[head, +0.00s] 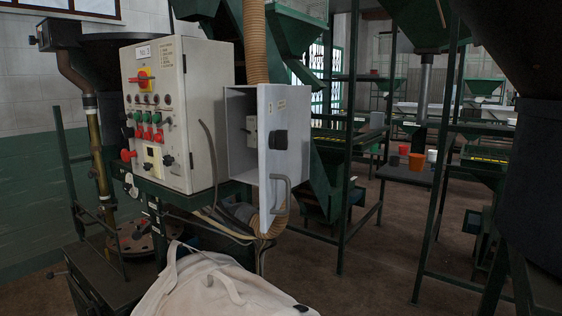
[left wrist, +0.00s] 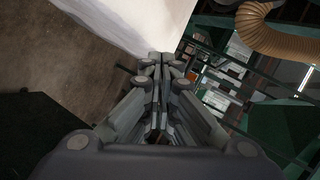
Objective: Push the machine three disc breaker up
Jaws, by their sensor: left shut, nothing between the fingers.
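A small grey electrical box (head: 236,165) stands open on its side facing me, beside the larger control cabinet (head: 180,110). A small pale device (head: 251,131) shows inside it; it may be a breaker, but its lever position is too small to tell. The box's grey door (head: 284,150) has a black knob (head: 279,140) and a bar handle (head: 280,194). My left gripper (left wrist: 160,62) is shut and empty in the left wrist view, close to a white surface (left wrist: 140,22); I cannot tell whether they touch. Neither gripper shows in the head view.
A white fabric bag (head: 215,285) fills the near bottom. A ribbed tan hose (head: 255,45) hangs behind the small box and also shows in the left wrist view (left wrist: 262,32). Green machine frames (head: 350,150) stand behind. Brown floor (head: 375,255) is open at the right.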

